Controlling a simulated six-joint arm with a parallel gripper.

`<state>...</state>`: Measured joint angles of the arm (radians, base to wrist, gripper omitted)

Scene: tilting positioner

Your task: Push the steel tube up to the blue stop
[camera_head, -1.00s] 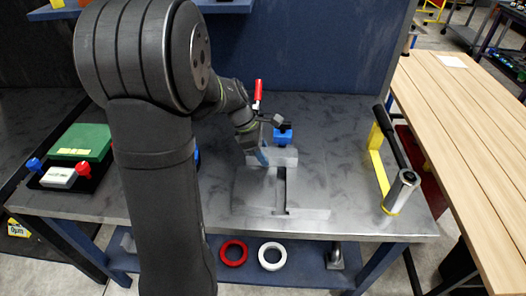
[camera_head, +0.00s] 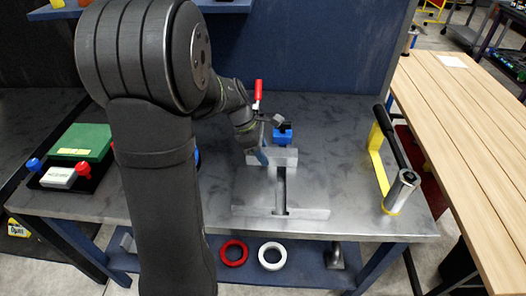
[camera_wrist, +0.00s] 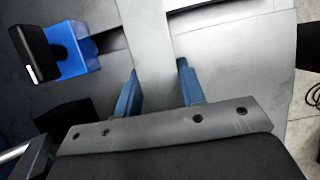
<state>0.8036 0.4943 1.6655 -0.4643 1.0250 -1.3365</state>
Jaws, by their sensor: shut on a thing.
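The steel tube (camera_head: 286,157) is a pale grey bar lying crosswise over the slot of a steel plate. It also shows in the wrist view (camera_wrist: 147,35), running from the top edge down between my fingers. My gripper (camera_wrist: 158,92) has two blue fingers, one on each side of the tube, and is shut on it. In the head view my gripper (camera_head: 262,156) is at the tube's left part. The blue stop (camera_head: 283,137) stands just behind the tube. In the wrist view the stop (camera_wrist: 75,50) is left of the tube, with a gap showing between them.
The slotted plate (camera_head: 250,195) lies on the steel bench. A red-handled clamp (camera_head: 258,90) stands behind my gripper. A yellow fixture with a black lever (camera_head: 381,165) stands at the right. A black tray with a green box (camera_head: 82,142) is at the left.

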